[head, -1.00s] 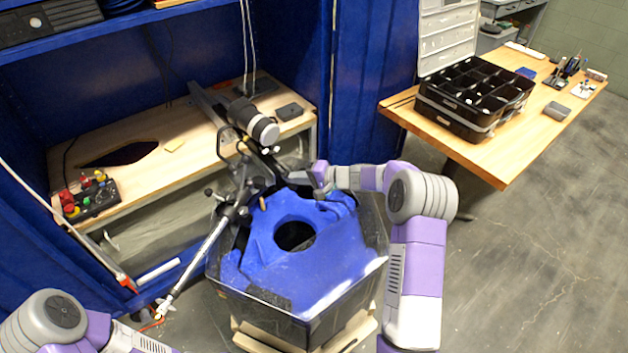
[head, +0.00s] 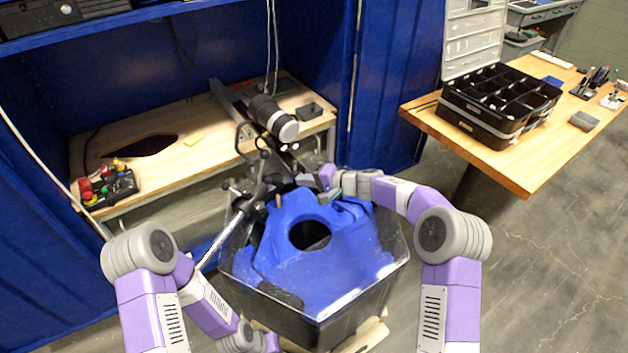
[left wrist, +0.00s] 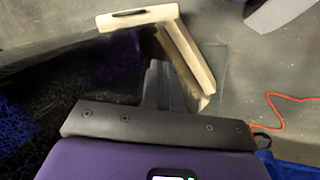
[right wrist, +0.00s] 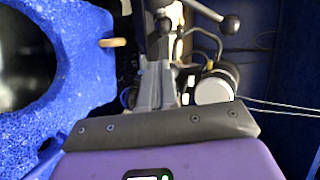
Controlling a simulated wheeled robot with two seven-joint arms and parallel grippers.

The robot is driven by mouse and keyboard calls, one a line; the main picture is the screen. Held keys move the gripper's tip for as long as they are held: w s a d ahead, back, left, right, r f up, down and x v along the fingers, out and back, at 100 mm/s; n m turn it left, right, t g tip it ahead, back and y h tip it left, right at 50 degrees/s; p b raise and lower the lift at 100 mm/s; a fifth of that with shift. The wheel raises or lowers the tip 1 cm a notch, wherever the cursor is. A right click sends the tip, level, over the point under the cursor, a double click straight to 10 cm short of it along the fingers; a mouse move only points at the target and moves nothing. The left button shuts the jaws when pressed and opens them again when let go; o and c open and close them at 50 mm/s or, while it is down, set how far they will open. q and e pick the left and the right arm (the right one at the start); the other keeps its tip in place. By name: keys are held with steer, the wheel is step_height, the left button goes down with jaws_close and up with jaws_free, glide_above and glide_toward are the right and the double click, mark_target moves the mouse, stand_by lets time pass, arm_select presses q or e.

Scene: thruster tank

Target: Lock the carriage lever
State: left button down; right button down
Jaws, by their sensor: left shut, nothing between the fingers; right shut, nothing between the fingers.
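The metal carriage assembly (head: 262,192) stands at the back edge of the blue-lined tank (head: 345,245), with black ball-knob handles. A lever with a black ball knob (right wrist: 230,23) shows at the top of the right wrist view; I cannot tell which handle is the carriage lever. My right gripper (head: 327,190) is over the tank's back edge beside the carriage. Its fingers (right wrist: 160,85) are shut and empty, pointing at the metal parts; contact is unclear. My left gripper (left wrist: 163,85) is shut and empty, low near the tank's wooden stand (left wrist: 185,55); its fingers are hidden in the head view.
A black cylinder with a pale end (head: 272,117) rises above the carriage. A wooden bench (head: 190,155) with a button box (head: 107,188) stands behind. A wooden table (head: 520,165) with a black organizer (head: 500,105) is at right. An orange cable (left wrist: 275,108) lies on the floor.

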steer(key=shift+a, duration=0.1)
